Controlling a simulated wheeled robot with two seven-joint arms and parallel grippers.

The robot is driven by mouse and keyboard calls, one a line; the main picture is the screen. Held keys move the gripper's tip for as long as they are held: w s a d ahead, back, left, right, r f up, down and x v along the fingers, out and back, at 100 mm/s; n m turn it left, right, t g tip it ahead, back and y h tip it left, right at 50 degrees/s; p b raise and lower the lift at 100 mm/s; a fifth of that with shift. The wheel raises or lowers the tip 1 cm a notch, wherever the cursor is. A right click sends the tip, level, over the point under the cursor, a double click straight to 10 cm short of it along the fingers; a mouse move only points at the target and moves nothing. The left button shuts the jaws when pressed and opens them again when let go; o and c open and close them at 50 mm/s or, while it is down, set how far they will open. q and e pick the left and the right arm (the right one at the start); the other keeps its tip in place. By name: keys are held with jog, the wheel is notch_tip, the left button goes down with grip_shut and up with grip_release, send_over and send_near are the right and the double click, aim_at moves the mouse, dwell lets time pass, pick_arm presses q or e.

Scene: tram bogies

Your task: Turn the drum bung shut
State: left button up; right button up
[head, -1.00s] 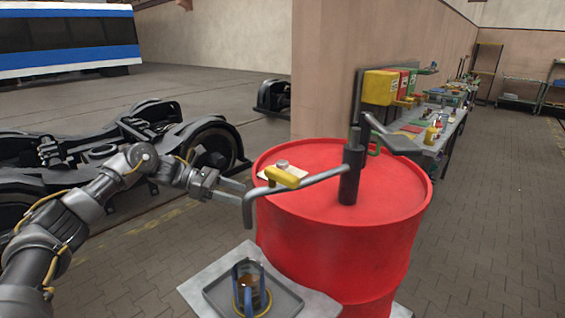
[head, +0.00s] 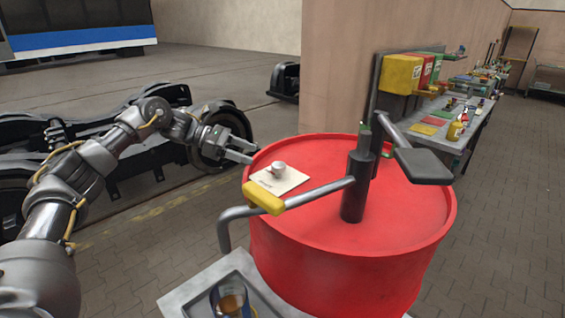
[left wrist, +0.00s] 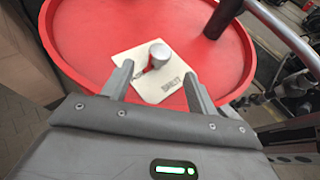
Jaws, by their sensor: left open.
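The red drum (head: 400,235) stands at the centre right in the head view. A small silver bung (head: 278,168) sits on its top, with a cream lettered card (head: 292,181) around its foot. In the left wrist view the bung (left wrist: 159,52) lies just beyond and between the fingertips, and its side shows a small red patch. My left gripper (head: 252,153) is open and empty at the drum's left rim, up and left of the bung. It also shows in the left wrist view (left wrist: 158,70). My right gripper is not in view.
A dark pump (head: 355,190) stands on the drum, its bent crank and yellow grip (head: 263,197) reaching past the bung. A tray (head: 266,298) with a jug of brown liquid (head: 232,301) is below. A bogie (head: 90,160) is behind my arm. A bench (head: 478,130) stands right.

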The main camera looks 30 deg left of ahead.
aim_at(277, 164)
pick_arm(q)
jog(key=shift+d+f, duration=0.1)
jog(key=shift+d, duration=0.35)
jog(key=p+x, duration=0.3)
jog(key=x, duration=0.5)
jog(key=shift+w+d, duration=0.15)
jog(key=shift+w, duration=0.1)
jog(key=shift+w+d+f, duration=0.2)
jog(key=shift+d+f, duration=0.1)
jog(key=shift+d, duration=0.05)
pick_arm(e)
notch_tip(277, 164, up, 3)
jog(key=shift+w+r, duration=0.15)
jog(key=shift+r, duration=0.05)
